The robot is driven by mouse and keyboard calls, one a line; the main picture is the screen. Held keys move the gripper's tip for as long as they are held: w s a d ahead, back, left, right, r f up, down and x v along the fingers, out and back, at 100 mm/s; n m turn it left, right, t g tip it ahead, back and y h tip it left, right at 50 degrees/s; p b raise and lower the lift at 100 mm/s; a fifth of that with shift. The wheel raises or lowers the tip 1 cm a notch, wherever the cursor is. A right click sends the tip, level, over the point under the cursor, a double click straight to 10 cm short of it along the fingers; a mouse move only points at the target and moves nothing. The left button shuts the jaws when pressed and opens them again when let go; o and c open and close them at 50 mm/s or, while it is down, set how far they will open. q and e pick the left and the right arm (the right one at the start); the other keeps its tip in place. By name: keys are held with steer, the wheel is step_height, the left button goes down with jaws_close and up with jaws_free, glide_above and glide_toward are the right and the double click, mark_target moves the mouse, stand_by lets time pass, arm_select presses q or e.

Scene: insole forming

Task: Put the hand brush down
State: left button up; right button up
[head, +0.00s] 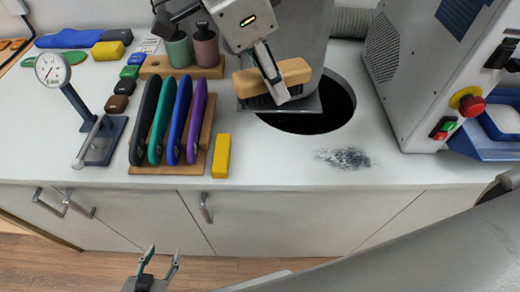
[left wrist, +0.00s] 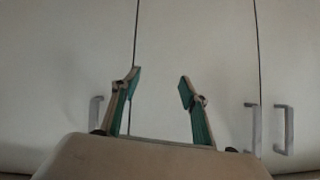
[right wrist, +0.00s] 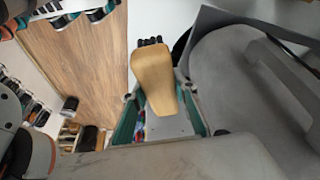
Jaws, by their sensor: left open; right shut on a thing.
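The hand brush (head: 298,70) has a tan wooden back and dark bristles. My right gripper (head: 277,92) is shut on it from above and holds it near the round dark opening in the bench. In the right wrist view the tan back of the brush (right wrist: 153,75) lies between the fingers, with a few dark bristle tips past its far end. Whether the bristles touch the grey metal surface below cannot be told. My left gripper (head: 161,262) is open and empty, low in front of the bench cabinets; the left wrist view shows its fingers apart (left wrist: 158,90).
To the left stand a rack of coloured insoles (head: 163,170), a yellow block (head: 221,156) and a dial gauge (head: 53,69). A grey machine (head: 415,80) stands at right.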

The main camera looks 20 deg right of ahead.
steer(key=b, duration=0.2)
glide_above(274, 159)
steer(key=a, duration=0.1)
steer(key=f, duration=1.4)
steer(key=shift+a+f, duration=0.2)
steer(key=shift+f, duration=0.85)
step_height(274, 159, down, 3)
steer(key=shift+f+b, duration=0.1)
steer(key=shift+b, duration=0.2)
arm_select(q)
steer(key=shift+w+a+f, duration=0.1)
steer(key=shift+a+f, duration=0.05)
steer(key=shift+f, duration=0.25)
steer(key=shift+w+a+f, duration=0.1)
steer(key=shift+f, duration=0.3)
steer(key=shift+s, duration=0.1)
arm_select(e)
steer(key=o, duration=1.2)
steer(key=shift+f, duration=0.15)
steer(key=shift+c, duration=0.2)
arm_select(q)
steer(key=shift+s+f, duration=0.15)
steer(key=shift+f, duration=0.05)
